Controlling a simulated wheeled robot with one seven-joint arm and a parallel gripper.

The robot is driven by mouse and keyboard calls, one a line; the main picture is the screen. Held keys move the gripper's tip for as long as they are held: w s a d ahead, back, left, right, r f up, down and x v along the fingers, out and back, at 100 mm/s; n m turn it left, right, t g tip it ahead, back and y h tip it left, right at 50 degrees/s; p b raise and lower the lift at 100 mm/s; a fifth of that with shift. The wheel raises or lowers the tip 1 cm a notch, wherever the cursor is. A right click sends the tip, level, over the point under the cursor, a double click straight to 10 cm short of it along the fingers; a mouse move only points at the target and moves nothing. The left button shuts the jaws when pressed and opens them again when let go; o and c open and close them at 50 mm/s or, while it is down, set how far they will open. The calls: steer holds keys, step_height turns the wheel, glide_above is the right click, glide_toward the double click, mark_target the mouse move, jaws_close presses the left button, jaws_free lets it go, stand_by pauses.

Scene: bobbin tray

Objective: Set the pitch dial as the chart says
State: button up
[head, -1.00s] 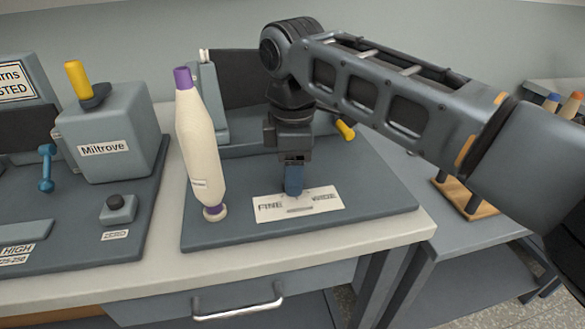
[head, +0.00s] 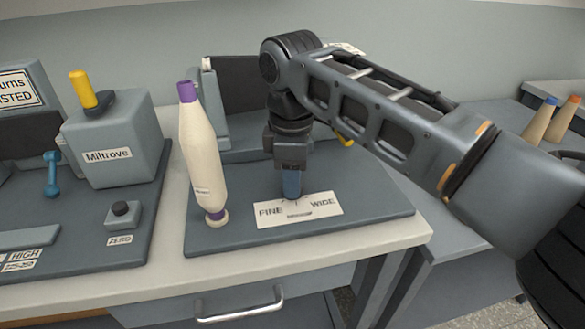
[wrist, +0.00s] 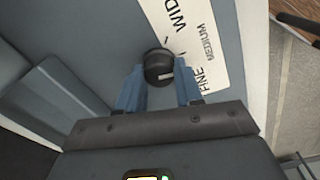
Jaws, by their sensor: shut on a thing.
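The pitch dial is a small dark round knob (wrist: 158,67) with a pale mark on its lower right side in the wrist view. A white label (head: 300,210) beside it reads FINE, MEDIUM and WIDE; it also shows in the wrist view (wrist: 190,25). My gripper (head: 291,190) points down at the dial, behind the label in the head view. Its blue fingers (wrist: 160,88) are shut on the knob from both sides. The fingers hide the knob in the head view. I cannot tell which word the mark points to. No readable chart is in view.
A cream bobbin (head: 203,150) with purple ends stands close left of my gripper. Further left are a grey Miltrove box (head: 115,140) with a yellow lever, and a black button (head: 121,208). More bobbins (head: 560,122) stand at the far right. The panel front right is clear.

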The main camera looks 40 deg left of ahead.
steer(key=m+p, duration=0.4)
steer(key=shift+s+r+p, duration=0.1)
steer(key=shift+r+p, duration=0.1)
steer(key=shift+p, duration=0.1)
steer(key=shift+f+m+p, duration=0.15)
steer(key=shift+m+p, duration=1.35)
steer(key=shift+m, duration=0.6)
steer(key=shift+h, duration=0.3)
steer(key=o, duration=1)
steer(key=shift+o, duration=0.2)
steer(key=shift+s+a+r+b, duration=0.1)
steer(key=shift+r+b, duration=0.35)
steer(key=shift+r, duration=3.4)
